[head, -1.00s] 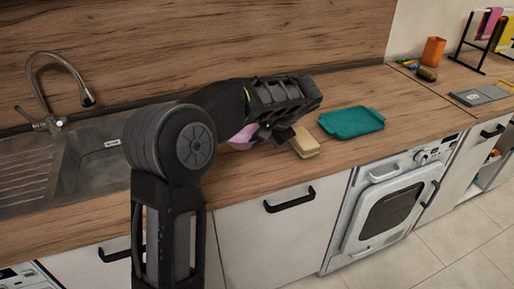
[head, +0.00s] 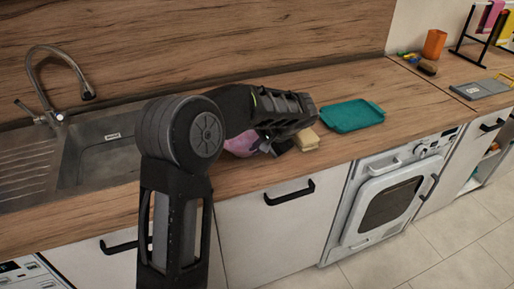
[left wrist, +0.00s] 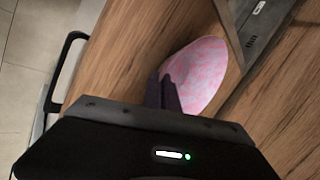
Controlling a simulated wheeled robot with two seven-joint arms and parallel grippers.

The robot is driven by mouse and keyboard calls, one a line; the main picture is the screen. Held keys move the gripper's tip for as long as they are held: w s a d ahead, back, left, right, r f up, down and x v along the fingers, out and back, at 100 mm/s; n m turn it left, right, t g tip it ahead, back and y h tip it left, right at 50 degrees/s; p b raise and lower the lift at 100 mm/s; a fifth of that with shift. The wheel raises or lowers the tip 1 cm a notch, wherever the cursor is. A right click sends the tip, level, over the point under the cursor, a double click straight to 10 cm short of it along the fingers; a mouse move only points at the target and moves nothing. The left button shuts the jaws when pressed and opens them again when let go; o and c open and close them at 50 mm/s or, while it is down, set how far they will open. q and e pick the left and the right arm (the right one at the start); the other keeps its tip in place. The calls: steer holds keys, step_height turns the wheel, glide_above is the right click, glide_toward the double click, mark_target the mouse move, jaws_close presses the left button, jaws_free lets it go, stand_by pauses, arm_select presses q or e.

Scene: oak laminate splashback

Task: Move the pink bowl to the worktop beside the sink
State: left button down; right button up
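The pink bowl (head: 242,144) is over the worktop just right of the steel sink (head: 95,148), partly hidden behind my left forearm and gripper in the head view. In the left wrist view the bowl (left wrist: 203,72) shows as a mottled pink oval close to the sink's edge (left wrist: 250,25). My left gripper (head: 276,145) is at the bowl's right side. Its fingers (left wrist: 168,95) are close together at the bowl's rim and look shut on it. I cannot tell whether the bowl touches the worktop (head: 225,180). My right gripper is not in view.
A beige sponge-like block (head: 307,141) lies just right of my left gripper. A teal tray (head: 352,115) lies farther right. An orange cup (head: 434,44) and a drying rack (head: 485,35) stand at the far right. The tap (head: 60,80) rises behind the sink.

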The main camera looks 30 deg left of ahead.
arm_select(q)
steer(key=shift+f, duration=0.2)
steer(key=c, duration=1.7)
jaws_free()
steer(key=shift+r, duration=0.2)
steer(key=shift+r, duration=0.15)
steer(key=b+v, duration=0.1)
steer(key=v, duration=1.1)
